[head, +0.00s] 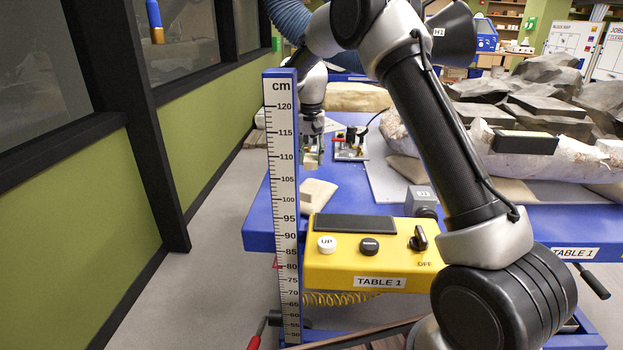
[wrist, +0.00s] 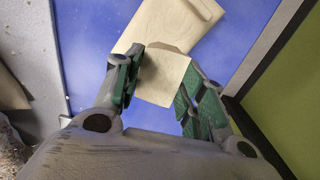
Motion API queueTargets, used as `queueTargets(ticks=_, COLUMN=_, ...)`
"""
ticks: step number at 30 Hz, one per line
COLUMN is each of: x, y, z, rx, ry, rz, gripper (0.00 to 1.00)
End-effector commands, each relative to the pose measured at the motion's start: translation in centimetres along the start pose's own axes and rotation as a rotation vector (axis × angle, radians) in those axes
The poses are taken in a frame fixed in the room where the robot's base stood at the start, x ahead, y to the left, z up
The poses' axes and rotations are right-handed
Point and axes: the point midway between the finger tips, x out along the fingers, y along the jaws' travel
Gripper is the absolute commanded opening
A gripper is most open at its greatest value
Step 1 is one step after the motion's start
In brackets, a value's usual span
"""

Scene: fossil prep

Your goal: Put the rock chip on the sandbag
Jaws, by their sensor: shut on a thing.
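The rock chip (wrist: 163,78) is a pale beige, flat-faced piece with a darker brownish top edge. My gripper (wrist: 155,88) is shut on it, with a green-padded finger on each side. In the head view the sandbag (head: 318,194) lies nearer than my gripper, beside the ruler. I cannot tell whether the chip touches it.
A tall ruler post (head: 283,190) and a yellow control box (head: 365,255) stand at the table's front. A small device (head: 351,145) is right of my gripper. A large jacketed fossil block (head: 540,150) fills the right. The green wall (head: 200,140) is at left.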

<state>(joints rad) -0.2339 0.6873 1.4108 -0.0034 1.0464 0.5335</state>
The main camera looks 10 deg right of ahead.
Motion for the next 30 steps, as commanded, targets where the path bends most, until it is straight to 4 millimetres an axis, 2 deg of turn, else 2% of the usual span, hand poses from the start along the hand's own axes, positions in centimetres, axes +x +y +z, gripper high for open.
queueTargets(ticks=3, x=2.1, y=0.1, z=0.0, rx=0.001, ry=-0.001, rz=0.001, gripper=0.13)
queueTargets(ticks=10, x=4.2, y=0.1, z=0.0, rx=0.002, ry=0.000, rz=0.000, gripper=0.13)
queueTargets(ticks=15, x=6.7, y=0.1, z=0.0, rx=0.002, ry=-0.001, rz=0.001, gripper=0.13)
queueTargets(ticks=26, x=7.2, y=0.1, z=0.0, rx=0.002, ry=0.001, rz=0.000, gripper=0.13)
queueTargets(ticks=27, x=7.3, y=0.1, z=0.0, rx=0.002, ry=0.001, rz=0.000, gripper=0.42)
queueTargets(ticks=30, x=7.2, y=0.1, z=0.0, rx=0.002, ry=0.001, rz=-0.001, gripper=0.60)
